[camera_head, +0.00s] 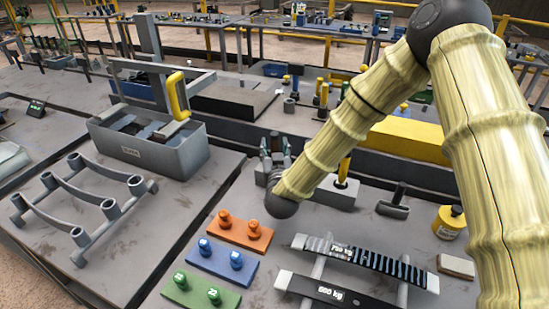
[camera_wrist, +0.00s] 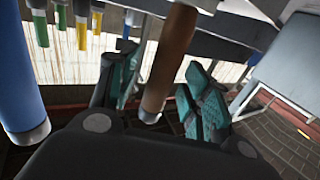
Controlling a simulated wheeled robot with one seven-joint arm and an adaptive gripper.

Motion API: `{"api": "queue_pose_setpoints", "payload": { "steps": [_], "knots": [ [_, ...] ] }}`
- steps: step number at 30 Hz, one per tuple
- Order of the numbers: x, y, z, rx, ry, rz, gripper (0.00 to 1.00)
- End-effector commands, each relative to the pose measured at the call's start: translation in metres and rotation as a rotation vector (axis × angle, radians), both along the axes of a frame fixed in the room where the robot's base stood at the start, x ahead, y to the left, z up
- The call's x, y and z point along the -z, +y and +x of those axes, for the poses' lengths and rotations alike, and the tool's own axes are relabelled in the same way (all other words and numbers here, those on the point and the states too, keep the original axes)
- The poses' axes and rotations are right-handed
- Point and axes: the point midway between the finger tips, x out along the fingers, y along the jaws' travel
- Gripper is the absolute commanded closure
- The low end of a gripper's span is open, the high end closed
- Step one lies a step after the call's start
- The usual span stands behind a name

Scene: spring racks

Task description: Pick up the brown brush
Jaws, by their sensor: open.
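In the wrist view, a brown cylindrical handle with a pale metallic end, which looks like the brown brush (camera_wrist: 170,58), slants down between the two teal-padded fingers of my gripper (camera_wrist: 160,88). The fingers are apart, with a visible gap on its right side; whether the left finger touches it I cannot tell. In the head view, my gripper (camera_head: 275,150) is at the far side of the workbench, partly hidden by my forearm. I cannot make out the brown brush there.
A thick blue handle (camera_wrist: 20,75) stands close on the left in the wrist view, with smaller yellow and green handles behind. In the head view, a grey toolbox (camera_head: 150,160) is left of my gripper; orange, blue and green blocks (camera_head: 222,262) and leaf springs lie nearer.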

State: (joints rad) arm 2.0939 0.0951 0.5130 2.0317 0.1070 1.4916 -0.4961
Motion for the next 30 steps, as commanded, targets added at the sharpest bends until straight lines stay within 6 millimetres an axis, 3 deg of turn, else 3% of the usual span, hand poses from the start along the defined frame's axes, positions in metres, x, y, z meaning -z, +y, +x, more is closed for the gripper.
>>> {"api": "queue_pose_setpoints", "payload": {
  "steps": [10,18,30],
  "knots": [
    [0.0004,0.0009,0.0073,-0.001,0.0,-0.001,0.52],
    [0.0002,0.0008,0.0071,-0.001,0.0,-0.001,0.99],
    [-0.0034,0.0008,0.0072,-0.001,-0.001,-0.001,1.0]
  ]
}}
